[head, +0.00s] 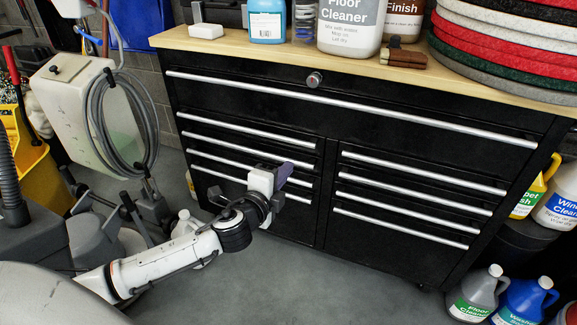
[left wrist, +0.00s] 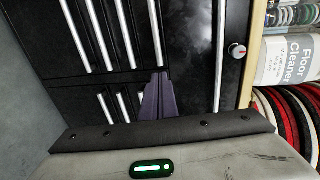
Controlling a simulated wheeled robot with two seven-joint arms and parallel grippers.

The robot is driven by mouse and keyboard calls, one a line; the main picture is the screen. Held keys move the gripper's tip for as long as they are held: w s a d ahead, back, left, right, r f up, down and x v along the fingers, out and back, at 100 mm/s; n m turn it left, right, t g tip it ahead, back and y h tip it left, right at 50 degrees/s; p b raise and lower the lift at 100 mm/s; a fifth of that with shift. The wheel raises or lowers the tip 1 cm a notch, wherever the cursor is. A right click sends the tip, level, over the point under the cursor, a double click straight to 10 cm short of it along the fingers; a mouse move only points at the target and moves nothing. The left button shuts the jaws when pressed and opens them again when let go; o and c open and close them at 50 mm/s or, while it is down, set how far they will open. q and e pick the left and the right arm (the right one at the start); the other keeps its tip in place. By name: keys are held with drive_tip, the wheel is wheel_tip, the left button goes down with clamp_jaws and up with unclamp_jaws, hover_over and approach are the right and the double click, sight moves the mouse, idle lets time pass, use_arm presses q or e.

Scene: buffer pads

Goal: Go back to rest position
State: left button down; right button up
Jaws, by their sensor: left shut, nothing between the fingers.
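My left gripper (head: 284,174) is in front of the black drawer cabinet (head: 330,110), near its left column of drawers. Its purple-grey fingers are together and hold nothing. The fingers also show in the left wrist view (left wrist: 158,97), closed and pointing toward the cabinet front. I cannot tell from these views whether they touch a drawer. My left arm reaches in from the lower left in the head view. My right gripper is not in view.
A stack of red, black, green and white pads (head: 510,40) stands on the wooden top's right side. Bottles, including a floor cleaner (head: 348,25), stand there too. A cart with a coiled hose (head: 95,120) is at left. Jugs (head: 520,300) stand lower right. Grey floor before the cabinet is clear.

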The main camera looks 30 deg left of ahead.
use_arm(q)
drive_tip(key=shift+s, duration=0.2)
